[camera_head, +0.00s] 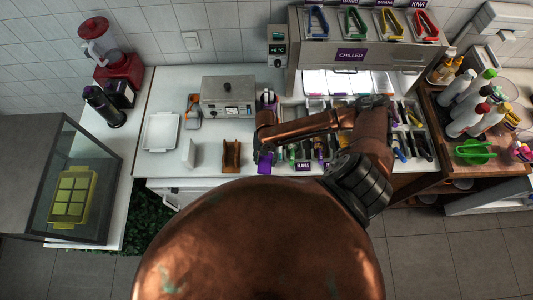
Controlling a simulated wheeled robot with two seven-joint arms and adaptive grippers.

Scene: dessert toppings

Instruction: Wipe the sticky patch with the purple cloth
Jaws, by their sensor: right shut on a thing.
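My right arm reaches across the counter from the right. My right gripper (265,157) is near the counter's front edge, to the right of a brown holder. It is shut on the purple cloth (264,168), which shows as a small purple piece at the fingers. I cannot tell whether the cloth touches the counter. I cannot make out the sticky patch; the arm hides part of the counter. My left gripper is not in view.
A brown holder (231,155), a white tray (160,131) and a steel box (228,96) stand on the counter to the left. A bin of several tools (413,142) lies right. A glass case (75,190) stands far left. The counter's left front is fairly clear.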

